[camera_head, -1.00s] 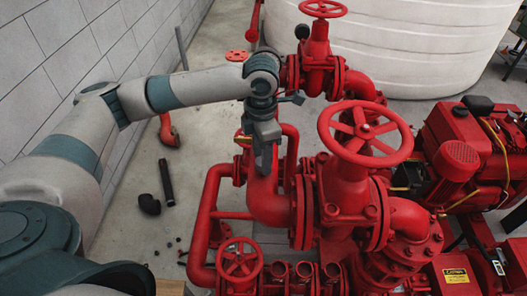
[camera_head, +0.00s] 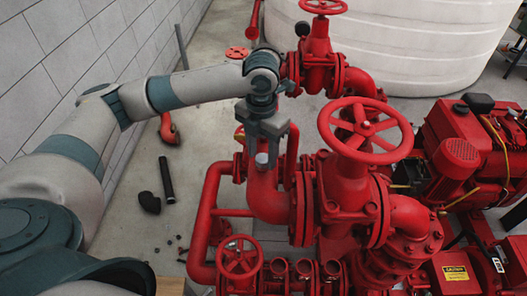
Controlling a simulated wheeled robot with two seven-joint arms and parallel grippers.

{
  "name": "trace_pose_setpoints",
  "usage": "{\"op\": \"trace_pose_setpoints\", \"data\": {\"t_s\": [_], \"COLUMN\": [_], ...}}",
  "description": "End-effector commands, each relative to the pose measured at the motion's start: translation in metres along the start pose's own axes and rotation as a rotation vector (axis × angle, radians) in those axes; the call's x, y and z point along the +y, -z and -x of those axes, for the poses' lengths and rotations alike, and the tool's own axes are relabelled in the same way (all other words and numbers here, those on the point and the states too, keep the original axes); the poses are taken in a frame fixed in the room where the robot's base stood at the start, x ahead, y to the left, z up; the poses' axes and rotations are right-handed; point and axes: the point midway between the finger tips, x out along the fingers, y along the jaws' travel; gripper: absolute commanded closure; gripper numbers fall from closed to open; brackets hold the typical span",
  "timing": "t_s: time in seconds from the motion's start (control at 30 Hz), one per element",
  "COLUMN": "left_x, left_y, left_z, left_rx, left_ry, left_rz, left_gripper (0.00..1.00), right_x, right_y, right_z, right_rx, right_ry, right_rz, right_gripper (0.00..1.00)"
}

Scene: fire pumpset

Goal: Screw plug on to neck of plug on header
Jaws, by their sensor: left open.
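My left gripper (camera_head: 267,150) points down over the red header pipe (camera_head: 266,196), left of the large handwheel valve. Its jaws are open, with one finger to each side. A small light grey cylindrical piece (camera_head: 262,160) shows between the fingers, just above the red pipe. I cannot tell whether it is the plug or the neck, or whether the fingers touch it. A small brass-coloured part (camera_head: 240,136) shows just left of the gripper. My right gripper is not in view.
A large red handwheel (camera_head: 365,131) stands close right of the gripper. A smaller valve (camera_head: 317,60) is behind it. Several open outlets (camera_head: 304,268) line the front. A black elbow (camera_head: 149,203) and black pipe (camera_head: 166,180) lie on the floor at left, where there is free room.

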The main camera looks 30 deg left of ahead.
Motion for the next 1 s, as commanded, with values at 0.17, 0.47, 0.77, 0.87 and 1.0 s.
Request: {"op": "trace_pose_setpoints", "data": {"t_s": [0.17,0.47,0.77,0.87,1.0], "left_x": [-0.0001,0.0001,0.0001,0.0,0.0], "left_y": [0.0001,0.0001,0.0002,0.0002,0.0003], "left_z": [-0.0001,0.0,0.0001,0.0001,-0.0002], "left_rx": [0.0,0.001,0.001,0.001,0.001], "left_ry": [-0.001,-0.001,-0.001,-0.001,-0.001], "left_rz": [0.105,0.114,0.295,0.396,0.493], "left_gripper": [0.56,0.56,0.56,0.56,0.56], "right_x": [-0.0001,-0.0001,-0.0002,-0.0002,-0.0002], "right_y": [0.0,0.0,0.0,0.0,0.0], "right_z": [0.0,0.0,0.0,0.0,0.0], "right_rx": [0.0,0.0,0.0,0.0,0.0], "right_ry": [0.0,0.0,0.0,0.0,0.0], "right_rz": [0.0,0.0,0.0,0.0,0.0], "right_gripper": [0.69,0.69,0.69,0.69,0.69]}}
